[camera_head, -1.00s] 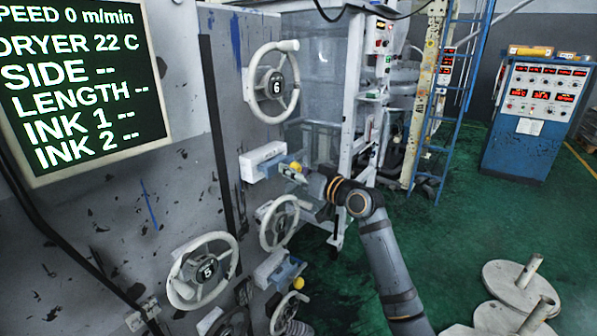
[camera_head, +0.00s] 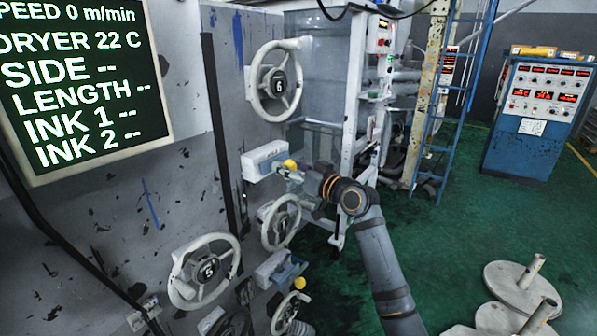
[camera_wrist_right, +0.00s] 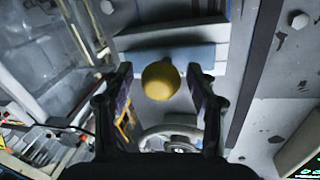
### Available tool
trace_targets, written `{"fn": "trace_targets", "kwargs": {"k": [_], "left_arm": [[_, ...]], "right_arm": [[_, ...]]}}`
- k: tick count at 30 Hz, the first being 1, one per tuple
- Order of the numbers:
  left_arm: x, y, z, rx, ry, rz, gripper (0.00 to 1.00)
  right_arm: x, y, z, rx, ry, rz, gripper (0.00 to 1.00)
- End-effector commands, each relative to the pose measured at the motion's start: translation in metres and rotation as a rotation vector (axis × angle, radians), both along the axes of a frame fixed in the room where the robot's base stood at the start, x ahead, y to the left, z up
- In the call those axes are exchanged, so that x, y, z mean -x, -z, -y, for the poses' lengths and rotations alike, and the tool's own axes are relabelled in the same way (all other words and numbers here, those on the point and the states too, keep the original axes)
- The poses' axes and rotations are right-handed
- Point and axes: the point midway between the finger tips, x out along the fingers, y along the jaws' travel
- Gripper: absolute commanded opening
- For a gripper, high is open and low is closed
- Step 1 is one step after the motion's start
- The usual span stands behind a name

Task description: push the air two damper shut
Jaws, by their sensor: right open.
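A pale damper box (camera_head: 262,158) with a yellow ball knob (camera_head: 289,164) sits on the grey machine wall, below the upper handwheel. A second, similar box (camera_head: 270,268) with a yellow knob (camera_head: 299,283) sits lower down. I cannot read which is air two. My right gripper (camera_head: 290,175) is at the upper knob. In the right wrist view its fingers (camera_wrist_right: 160,78) are apart, with the yellow knob (camera_wrist_right: 162,82) showing between them in front of a blue-grey slide (camera_wrist_right: 168,55). Contact cannot be told. My left gripper is not in view.
The upper handwheel (camera_head: 294,92) is above the box, and another handwheel (camera_head: 270,230) is just below my gripper. A large handwheel (camera_head: 183,285) is at lower left. A glazed white frame (camera_head: 352,105) stands behind.

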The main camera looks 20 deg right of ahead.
Motion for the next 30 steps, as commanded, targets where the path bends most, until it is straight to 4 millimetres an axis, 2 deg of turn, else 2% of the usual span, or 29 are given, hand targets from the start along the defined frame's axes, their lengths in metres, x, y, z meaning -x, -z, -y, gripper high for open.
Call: {"fn": "trace_targets", "kwargs": {"k": [5,7,12,19,30], "left_arm": [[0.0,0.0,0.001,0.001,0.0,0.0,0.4],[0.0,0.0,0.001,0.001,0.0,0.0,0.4],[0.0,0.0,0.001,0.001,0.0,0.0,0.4],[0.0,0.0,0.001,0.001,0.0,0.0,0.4],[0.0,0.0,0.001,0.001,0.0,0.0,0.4]], "right_arm": [[0.033,0.002,0.018,0.011,0.003,0.0,0.58],[0.052,0.002,0.026,0.014,0.0,-0.002,0.58],[0.081,0.002,0.041,0.012,0.002,-0.001,0.58],[0.099,0.0,0.05,0.006,0.001,0.001,0.58],[0.102,0.0,0.05,0.002,-0.002,0.001,0.58]]}}
